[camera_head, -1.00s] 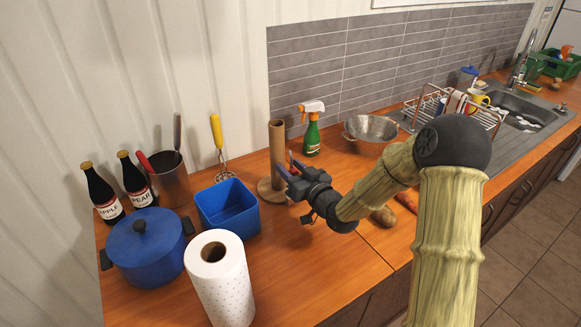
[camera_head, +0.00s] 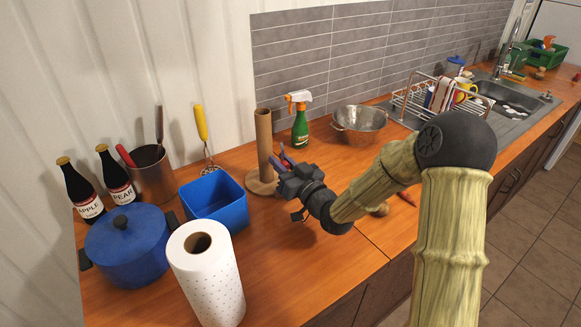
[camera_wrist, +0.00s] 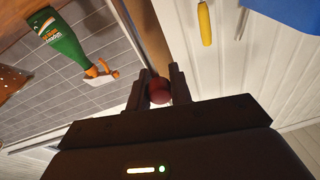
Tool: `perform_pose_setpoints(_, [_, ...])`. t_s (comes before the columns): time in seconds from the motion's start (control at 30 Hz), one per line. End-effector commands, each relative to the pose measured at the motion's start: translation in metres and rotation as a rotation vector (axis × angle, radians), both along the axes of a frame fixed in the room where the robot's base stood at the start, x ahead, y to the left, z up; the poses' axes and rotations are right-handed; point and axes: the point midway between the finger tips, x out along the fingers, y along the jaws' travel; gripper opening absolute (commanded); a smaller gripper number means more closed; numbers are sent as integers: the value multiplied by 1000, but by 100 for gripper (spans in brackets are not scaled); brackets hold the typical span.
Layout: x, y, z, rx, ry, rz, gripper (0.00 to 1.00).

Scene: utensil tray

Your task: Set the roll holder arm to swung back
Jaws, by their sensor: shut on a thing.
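The roll holder stands on the counter as an upright brown tube (camera_head: 264,138) on a round wooden base (camera_head: 261,184). My gripper (camera_head: 284,158) is just right of the tube, with its fingers towards it. In the wrist view my gripper (camera_wrist: 162,86) is shut on a round red knob (camera_wrist: 159,92), which seems to be the end of the roll holder arm. The rest of that arm is hidden by my gripper and cannot be made out.
A blue bin (camera_head: 216,203) stands left of the holder, with a paper roll (camera_head: 209,280) in front. A spray bottle (camera_head: 300,124) and a metal colander (camera_head: 359,124) are behind my gripper. A blue pot (camera_head: 128,246) is at left.

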Motion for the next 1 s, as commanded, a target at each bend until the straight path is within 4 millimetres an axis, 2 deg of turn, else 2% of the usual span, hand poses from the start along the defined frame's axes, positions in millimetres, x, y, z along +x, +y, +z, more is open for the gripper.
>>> perform_pose_setpoints(0.03, [-5,4,-7,4,-5,12,0])
perform_pose_setpoints(0.1, [-10,4,-8,9,-13,18,0])
perform_pose_setpoints(0.3, [-24,-6,-12,8,-11,17,0])
perform_pose_setpoints(0.7, [-28,-9,-10,9,-9,18,0])
perform_pose_setpoints(0.73, [-28,-9,-10,9,-9,18,27])
perform_pose_setpoints(0.8, [-28,-9,-10,9,-11,18,40])
perform_pose_setpoints(1.0, [-27,-10,-9,10,-13,15,43])
